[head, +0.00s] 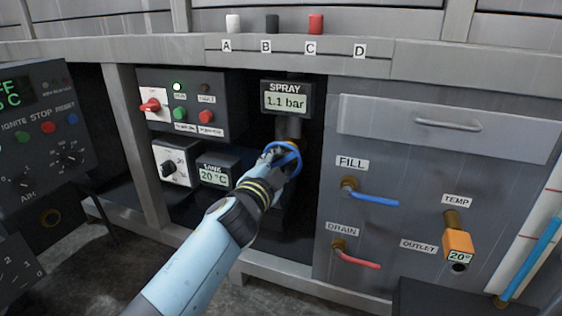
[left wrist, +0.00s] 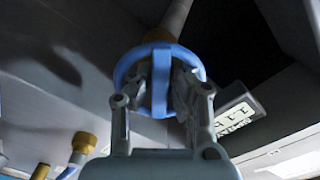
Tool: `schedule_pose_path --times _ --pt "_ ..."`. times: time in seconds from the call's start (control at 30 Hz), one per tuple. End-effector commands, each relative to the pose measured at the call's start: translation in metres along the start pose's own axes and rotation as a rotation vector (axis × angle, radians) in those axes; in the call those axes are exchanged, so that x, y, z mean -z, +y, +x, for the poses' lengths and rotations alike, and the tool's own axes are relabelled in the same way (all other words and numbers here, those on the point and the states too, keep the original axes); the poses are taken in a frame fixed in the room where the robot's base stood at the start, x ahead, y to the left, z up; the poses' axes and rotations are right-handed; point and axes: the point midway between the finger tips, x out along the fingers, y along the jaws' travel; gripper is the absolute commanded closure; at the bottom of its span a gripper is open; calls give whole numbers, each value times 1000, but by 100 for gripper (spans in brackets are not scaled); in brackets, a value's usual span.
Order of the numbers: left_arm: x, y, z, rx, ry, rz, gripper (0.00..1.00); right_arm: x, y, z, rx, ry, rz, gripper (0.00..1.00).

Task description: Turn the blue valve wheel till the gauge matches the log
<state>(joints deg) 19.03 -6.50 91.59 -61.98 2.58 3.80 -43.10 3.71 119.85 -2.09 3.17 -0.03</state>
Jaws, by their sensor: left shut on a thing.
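The blue valve wheel (head: 291,152) sits on a pipe under the SPRAY gauge (head: 286,101), which reads 1.1 bar. My left gripper (head: 277,155) reaches it from the lower left and partly hides it in the head view. In the left wrist view my left gripper (left wrist: 160,92) is shut on the wheel's spoke, and the blue wheel (left wrist: 125,72) shows as a ring around the fingertips. A brass piece (left wrist: 159,35) and a pipe lie behind the wheel. I cannot make out a log. My right gripper is not in view.
A panel with a red switch (head: 150,105) and a TANK display (head: 215,174) reading 20 °C stand left of the wheel. White, black and red objects stand on the ledge above.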

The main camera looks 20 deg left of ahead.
Motion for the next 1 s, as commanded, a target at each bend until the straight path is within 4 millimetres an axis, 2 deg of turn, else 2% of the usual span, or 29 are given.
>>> schedule_pose_path --times 0.4,0.9,0.93,1.0 --pt "0 0 0 -2 0 188 100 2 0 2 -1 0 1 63" --pt "0 1 -1 -2 0 212 100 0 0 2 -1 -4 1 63" --pt "0 1 -1 -2 0 212 85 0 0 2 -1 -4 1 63" --pt "0 1 -1 -2 0 211 76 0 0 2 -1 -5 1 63"
